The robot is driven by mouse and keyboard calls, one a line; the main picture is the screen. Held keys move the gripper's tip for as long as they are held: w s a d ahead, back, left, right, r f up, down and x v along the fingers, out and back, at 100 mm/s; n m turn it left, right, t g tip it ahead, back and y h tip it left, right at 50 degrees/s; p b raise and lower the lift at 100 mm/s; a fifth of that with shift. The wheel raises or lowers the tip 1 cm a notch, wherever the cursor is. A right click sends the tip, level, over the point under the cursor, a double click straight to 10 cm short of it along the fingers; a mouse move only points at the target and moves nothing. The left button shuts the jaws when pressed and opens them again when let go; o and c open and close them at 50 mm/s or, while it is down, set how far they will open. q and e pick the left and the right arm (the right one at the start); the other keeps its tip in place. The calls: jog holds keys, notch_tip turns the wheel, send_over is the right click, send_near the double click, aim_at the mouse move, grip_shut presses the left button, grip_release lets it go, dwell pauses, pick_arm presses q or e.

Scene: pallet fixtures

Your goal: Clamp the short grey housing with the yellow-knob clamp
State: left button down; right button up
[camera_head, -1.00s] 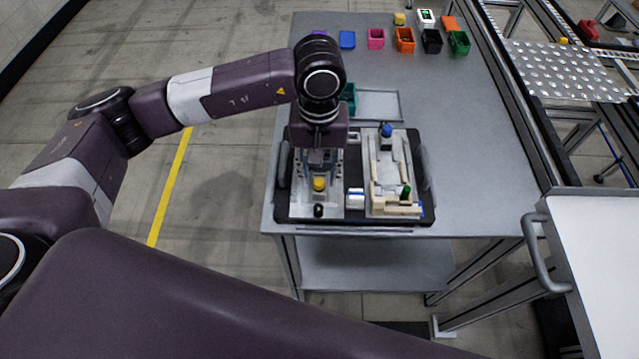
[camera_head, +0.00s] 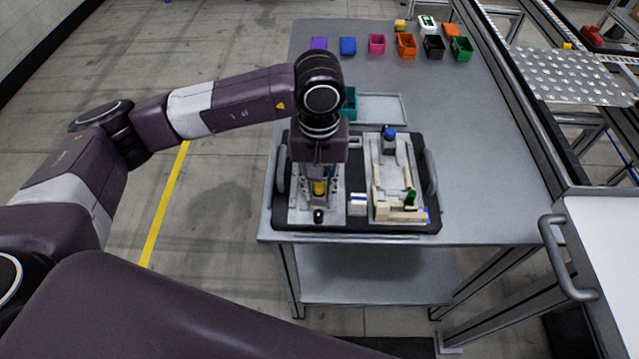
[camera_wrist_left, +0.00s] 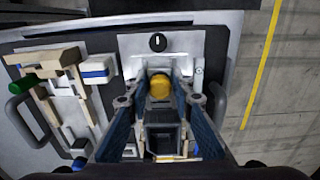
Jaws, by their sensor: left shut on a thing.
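The yellow knob (camera_head: 319,188) of the clamp stands on the left fixture plate, and it also shows in the left wrist view (camera_wrist_left: 160,87). My left gripper (camera_wrist_left: 160,84) points down over this plate, with its fingertips on either side of the knob and shut on it. The light grey fixture plate (camera_head: 300,214) carries a black knob (camera_head: 318,215) near its front edge. A dark and grey block (camera_wrist_left: 163,137) sits between my fingers behind the yellow knob; I cannot tell for sure whether it is the short grey housing. My gripper hides much of the plate. My right gripper is out of view.
A second fixture (camera_head: 388,213) with beige bars, a green knob (camera_head: 410,197) and a blue knob (camera_head: 389,133) stands to the right. A white-and-blue block (camera_head: 357,204) lies between them. Both fixtures sit on a black tray (camera_head: 300,226). Several coloured bins stand at the table's far end.

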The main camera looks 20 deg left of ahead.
pick_arm(q)
jog(key=shift+w, duration=0.1)
jog(key=shift+w+a+f+b, duration=0.1)
jog(key=shift+w+a+b, duration=0.1)
jog(key=shift+w+b, duration=0.4)
jog(key=shift+w+a+b, duration=0.15)
jog(key=shift+w+b, duration=0.35)
jog(key=shift+w, duration=0.1)
jog(key=c, duration=1.8)
grip_release()
jog(key=shift+s, duration=0.15)
jog(key=shift+c, duration=0.2)
jog(key=shift+r, duration=0.2)
jog(key=shift+r+p, duration=1.65)
jog(key=shift+r, duration=2.3)
jog(key=shift+f, duration=0.1)
